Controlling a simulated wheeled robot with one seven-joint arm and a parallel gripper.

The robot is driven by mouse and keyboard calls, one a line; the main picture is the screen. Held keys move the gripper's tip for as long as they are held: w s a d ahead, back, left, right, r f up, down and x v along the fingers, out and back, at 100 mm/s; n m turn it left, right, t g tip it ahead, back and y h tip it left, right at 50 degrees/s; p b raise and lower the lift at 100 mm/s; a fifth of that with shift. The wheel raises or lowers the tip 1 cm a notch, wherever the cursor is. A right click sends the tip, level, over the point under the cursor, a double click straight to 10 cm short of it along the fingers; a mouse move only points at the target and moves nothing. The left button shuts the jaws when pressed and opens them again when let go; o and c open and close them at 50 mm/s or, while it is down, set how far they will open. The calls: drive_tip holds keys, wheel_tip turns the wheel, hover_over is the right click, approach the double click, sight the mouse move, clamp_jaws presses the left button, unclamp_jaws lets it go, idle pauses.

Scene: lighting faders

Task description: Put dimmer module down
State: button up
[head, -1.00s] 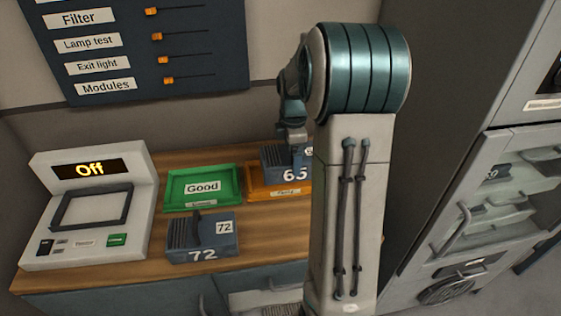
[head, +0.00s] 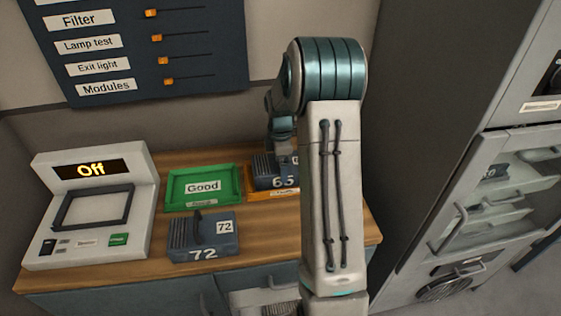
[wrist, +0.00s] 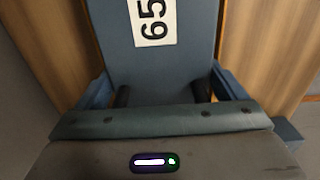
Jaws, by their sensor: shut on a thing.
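My gripper (head: 282,146) is shut on a blue-grey dimmer module (head: 265,169) marked 65. In the head view it holds the module at the orange tray (head: 258,194), on the wooden counter. I cannot tell whether the module rests on the tray or hangs just above it. My arm hides the right side of both. In the wrist view the module (wrist: 185,65) with its white 65 label lies between the fingers of my gripper (wrist: 160,95). A second module (head: 203,238) marked 72 stands upright on the counter, nearer and to the left.
A green tray (head: 170,190) labelled Good is empty, just left of the orange tray. A white tester (head: 140,215) reading Off stands at the counter's left. A dark slider panel (head: 200,100) hangs on the wall. A grey cabinet (head: 470,140) with a glazed front stands right.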

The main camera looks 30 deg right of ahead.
drive_tip(key=o, duration=1.6)
drive_tip(key=shift+f, duration=0.15)
drive_tip(key=shift+c, duration=0.2)
wheel_tip(320, 180, up, 12)
drive_tip(key=shift+f, duration=0.1)
drive_tip(key=shift+s+a+r, duration=0.1)
drive_tip(key=shift+a+r, duration=0.05)
drive_tip(key=shift+r, duration=0.1)
drive_tip(key=s+a+r+m+t, duration=0.1)
drive_tip(key=s+a+r+m, duration=0.25)
drive_tip(key=s+a, duration=0.2)
drive_tip(key=s+a+r+m+t, duration=0.1)
drive_tip(key=s+a+r+m, duration=0.1)
drive_tip(key=s+a+m, duration=0.4)
drive_tip(key=s+a+f+m, duration=0.1)
drive_tip(key=s+a+m, duration=0.1)
drive_tip(key=s, duration=0.5)
drive_tip(key=s+a+f+m+t, duration=0.1)
drive_tip(key=s+a+f+m, duration=0.1)
drive_tip(key=s, duration=0.5)
drive_tip(key=shift+m, duration=0.75)
drive_tip(key=shift+w, duration=0.1)
